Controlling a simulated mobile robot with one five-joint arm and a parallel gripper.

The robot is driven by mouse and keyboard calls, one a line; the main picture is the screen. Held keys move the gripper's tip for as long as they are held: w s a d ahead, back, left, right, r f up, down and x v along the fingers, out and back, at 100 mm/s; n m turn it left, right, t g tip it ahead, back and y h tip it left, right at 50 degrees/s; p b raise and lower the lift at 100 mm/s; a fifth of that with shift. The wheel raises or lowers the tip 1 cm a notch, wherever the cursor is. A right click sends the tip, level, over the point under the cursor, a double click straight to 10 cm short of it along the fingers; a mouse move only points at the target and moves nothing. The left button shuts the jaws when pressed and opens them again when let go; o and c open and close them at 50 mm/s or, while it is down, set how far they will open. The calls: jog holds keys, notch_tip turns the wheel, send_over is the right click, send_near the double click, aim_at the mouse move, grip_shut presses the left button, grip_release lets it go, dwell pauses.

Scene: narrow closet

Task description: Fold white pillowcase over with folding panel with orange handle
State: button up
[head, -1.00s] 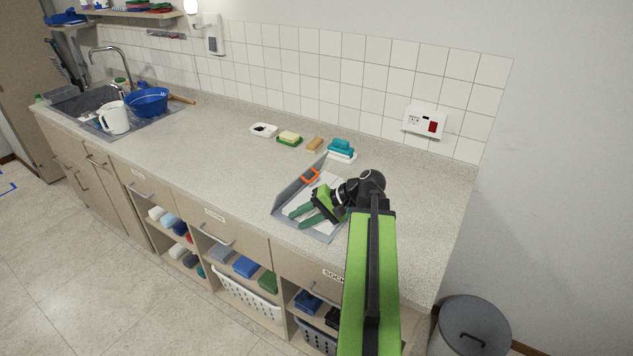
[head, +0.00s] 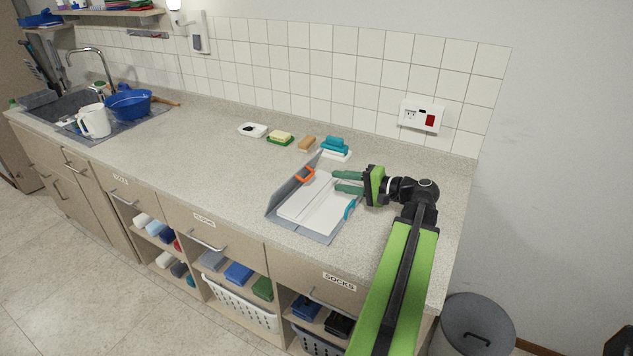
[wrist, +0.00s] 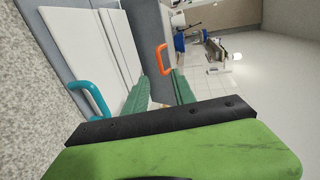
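The white pillowcase (head: 318,205) lies flat on the grey folding board on the counter; it also shows in the wrist view (wrist: 80,42). The board's left panel (head: 284,196) is tilted up, with the orange handle (head: 305,174) at its far end. The orange handle also shows in the wrist view (wrist: 162,57), ahead of my fingertips and apart from them. A teal handle (head: 350,208) is on the board's right side. My gripper (head: 336,181) is over the right part of the board, fingers pointing left. Its green fingers (wrist: 160,85) are apart and hold nothing.
Behind the board are a teal sponge stack on a white dish (head: 335,148), a brown block (head: 306,143), a yellow bar on a green dish (head: 280,138) and a white dish (head: 252,130). A grey bin (head: 477,325) stands right.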

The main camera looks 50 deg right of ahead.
jog(key=b+x, duration=0.1)
jog(key=x, duration=0.8)
jog(key=shift+w, duration=0.15)
grip_shut()
dwell(1.0)
